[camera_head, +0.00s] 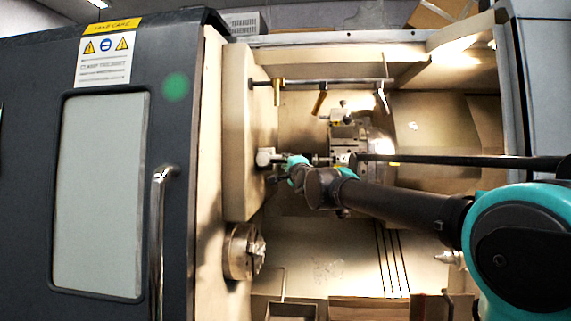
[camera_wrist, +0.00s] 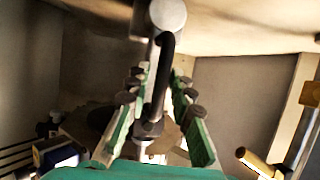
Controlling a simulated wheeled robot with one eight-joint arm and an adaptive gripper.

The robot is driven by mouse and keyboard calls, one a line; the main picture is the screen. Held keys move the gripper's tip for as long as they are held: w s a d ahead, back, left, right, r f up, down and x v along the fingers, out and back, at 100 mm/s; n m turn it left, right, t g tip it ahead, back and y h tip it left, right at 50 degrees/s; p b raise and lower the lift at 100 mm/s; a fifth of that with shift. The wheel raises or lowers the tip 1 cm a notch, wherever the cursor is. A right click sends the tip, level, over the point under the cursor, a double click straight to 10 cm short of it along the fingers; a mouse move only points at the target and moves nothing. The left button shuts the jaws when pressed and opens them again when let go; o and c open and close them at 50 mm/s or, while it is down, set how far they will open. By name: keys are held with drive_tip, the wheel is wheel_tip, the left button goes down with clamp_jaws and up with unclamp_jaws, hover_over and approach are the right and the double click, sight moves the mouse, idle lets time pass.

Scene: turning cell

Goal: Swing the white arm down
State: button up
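The white arm shows as a short light-grey piece (camera_head: 266,157) by the cream wall in the head view. In the wrist view it is most likely the pale rounded cylinder (camera_wrist: 168,14) at the top, with a black curved bar (camera_wrist: 166,65) running down from it. My gripper (camera_head: 284,166) is right beside the white arm in the head view. In the wrist view, my gripper (camera_wrist: 161,72) has its two green fingers apart, one on each side of the black bar. Gaps show between bar and fingers. The arm's pivot is not clear.
A round chuck (camera_head: 243,252) sits low on the cream wall. A tool turret (camera_head: 348,140) stands behind my wrist. A bar with orange-brown handles (camera_head: 320,101) runs above. The grey door (camera_head: 100,190) is at left. The lower bay has open room.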

drive_tip(key=v, duration=1.1)
drive_tip(key=shift+f, duration=0.1)
drive_tip(key=s+d+f+n+g+h, duration=0.1)
drive_tip(key=s+d+f+n+g, duration=0.2)
drive_tip(key=f, duration=0.9)
drive_tip(key=s+d+f+n+g+h, duration=0.15)
drive_tip(key=d+f, duration=0.35)
drive_tip(key=f, duration=0.6)
drive_tip(key=s+d+f+n+g+h, duration=0.1)
drive_tip(key=d+f+n+g, duration=0.25)
drive_tip(key=f, duration=0.85)
drive_tip(key=s+d+f+n+g+h, duration=0.2)
drive_tip(key=s+d+f, duration=0.4)
drive_tip(key=s+f, duration=0.5)
drive_tip(key=s+d+f+n+g+h, duration=0.1)
drive_tip(key=s+d+f+n+g, duration=0.2)
drive_tip(key=s+d+f, duration=0.3)
drive_tip(key=s+f+g, duration=0.1)
drive_tip(key=s+f, duration=0.4)
drive_tip(key=f, duration=0.1)
drive_tip(key=shift+g+h, duration=0.3)
drive_tip(key=shift+h, duration=0.05)
